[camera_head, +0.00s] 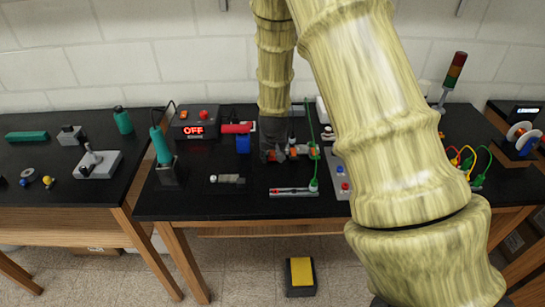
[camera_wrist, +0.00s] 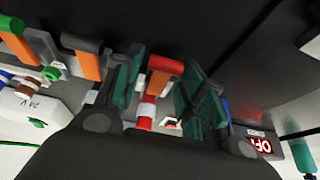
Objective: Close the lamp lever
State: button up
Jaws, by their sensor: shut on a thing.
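In the wrist view, an orange-red lever (camera_wrist: 164,66) stands between the two dark green finger pads of my gripper (camera_wrist: 160,92). My gripper is shut on this lever. A red and white cylindrical part (camera_wrist: 147,111) sits just below it in that view. I cannot read a label that marks it as the lamp lever. In the head view, my gripper (camera_head: 277,155) is low over the middle of the black table and hides most of the lever.
A box with a red OFF display (camera_head: 195,128) stands left of my gripper. A red, amber and green signal tower (camera_head: 455,72) is at the back right. A green cable (camera_head: 312,140) runs close to my gripper's right. My arm hides part of the table's right.

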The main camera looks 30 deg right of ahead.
dwell(0.3)
jog(key=o, duration=0.9)
jog(key=shift+o, duration=0.2)
jog(key=shift+r, duration=0.1)
jog(key=v, duration=1.1)
jog(key=shift+s+r, duration=0.25)
jog(key=shift+r, duration=0.1)
jog(key=shift+a, duration=0.1)
